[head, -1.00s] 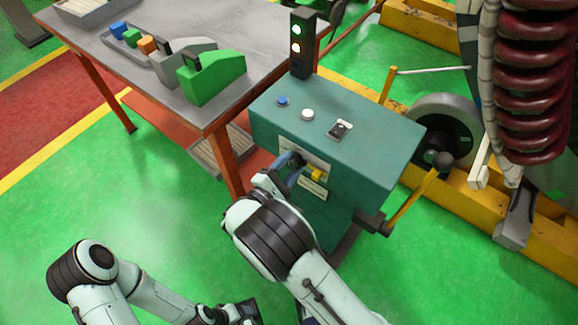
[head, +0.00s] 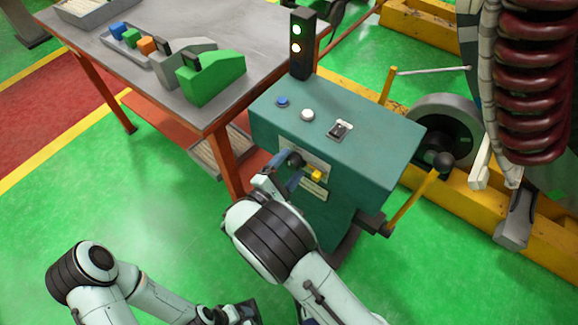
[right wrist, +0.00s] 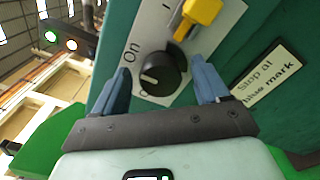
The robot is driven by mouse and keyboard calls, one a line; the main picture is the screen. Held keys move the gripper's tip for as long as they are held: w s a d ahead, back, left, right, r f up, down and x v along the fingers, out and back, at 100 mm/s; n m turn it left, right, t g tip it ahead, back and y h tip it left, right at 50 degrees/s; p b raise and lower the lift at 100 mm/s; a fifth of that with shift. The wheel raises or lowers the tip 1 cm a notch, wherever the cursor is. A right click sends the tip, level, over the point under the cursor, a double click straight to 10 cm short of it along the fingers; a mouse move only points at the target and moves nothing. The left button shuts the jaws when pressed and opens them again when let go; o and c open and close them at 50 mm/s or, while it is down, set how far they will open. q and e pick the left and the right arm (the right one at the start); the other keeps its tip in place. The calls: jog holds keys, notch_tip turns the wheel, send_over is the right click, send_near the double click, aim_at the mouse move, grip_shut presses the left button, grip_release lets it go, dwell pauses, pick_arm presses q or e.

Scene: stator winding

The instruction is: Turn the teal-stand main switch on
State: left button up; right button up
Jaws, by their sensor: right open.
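The teal stand (head: 350,150) has a pale plate on its front with a round black knob (head: 296,159) and a yellow handle (head: 317,175). In the right wrist view the black knob (right wrist: 163,75) sits beside the word "On", its white mark toward the left. The yellow handle (right wrist: 200,15) is above it to the right. My right gripper (head: 285,172) is open, its blue fingers on either side of the knob; whether they touch it I cannot tell. My left gripper (head: 240,312) is low at the bottom edge, away from the stand, its jaws unclear.
The stand's top has a blue button (head: 283,101), a white button (head: 307,115) and a small black switch (head: 340,130). A signal tower (head: 302,45) shows lit lamps behind it. An orange-legged table (head: 140,60) stands left. A yellow lever (head: 415,197) is at right.

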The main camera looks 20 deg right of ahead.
jog(key=v, duration=1.3)
jog(key=shift+s+a+p, duration=0.15)
jog(key=shift+p, duration=0.15)
jog(key=shift+r, duration=0.1)
